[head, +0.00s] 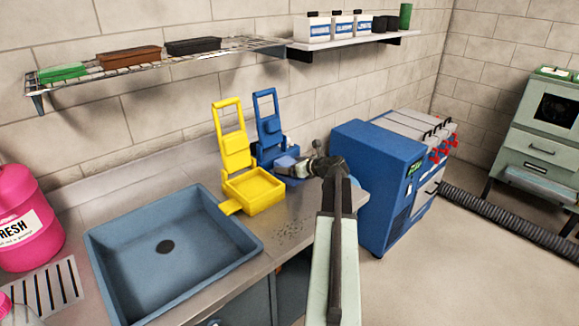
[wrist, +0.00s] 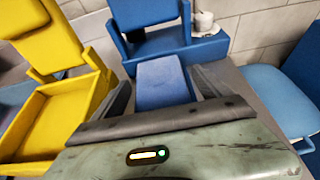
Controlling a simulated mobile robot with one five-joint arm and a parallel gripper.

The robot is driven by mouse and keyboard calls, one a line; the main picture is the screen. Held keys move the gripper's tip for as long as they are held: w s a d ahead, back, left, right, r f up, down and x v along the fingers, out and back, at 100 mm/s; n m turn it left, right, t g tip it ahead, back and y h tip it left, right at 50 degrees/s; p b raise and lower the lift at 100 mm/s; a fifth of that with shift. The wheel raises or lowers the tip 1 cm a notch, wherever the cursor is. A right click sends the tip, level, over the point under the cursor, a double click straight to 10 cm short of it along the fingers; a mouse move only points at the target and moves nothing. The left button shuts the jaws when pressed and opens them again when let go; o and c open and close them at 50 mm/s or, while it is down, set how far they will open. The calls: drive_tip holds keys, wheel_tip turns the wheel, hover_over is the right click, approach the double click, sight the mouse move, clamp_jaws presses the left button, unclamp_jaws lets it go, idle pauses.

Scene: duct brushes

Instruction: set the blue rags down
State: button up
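The blue rags (wrist: 163,83) show as a light blue folded block between the two fingers of my gripper (wrist: 163,88) in the wrist view. The fingers lie close along both sides of the block, and my gripper looks shut on it. In the head view the blue rags (head: 286,163) are at the tip of my gripper (head: 292,168), just right of the yellow wringer bucket and in front of the blue one. I cannot tell whether the rags touch the surface below.
A yellow wringer bucket (head: 255,190) and a blue one (head: 268,128) stand on the steel counter (head: 170,165). A blue-grey sink (head: 185,270) lies to the left. A blue machine (head: 375,170) stands to the right. A wire shelf (head: 140,68) hangs above.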

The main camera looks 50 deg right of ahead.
drive_tip(key=shift+r+p, duration=0.3)
drive_tip(key=p+v, duration=0.4)
drive_tip(key=v, duration=0.8)
drive_tip(key=shift+f, duration=0.2)
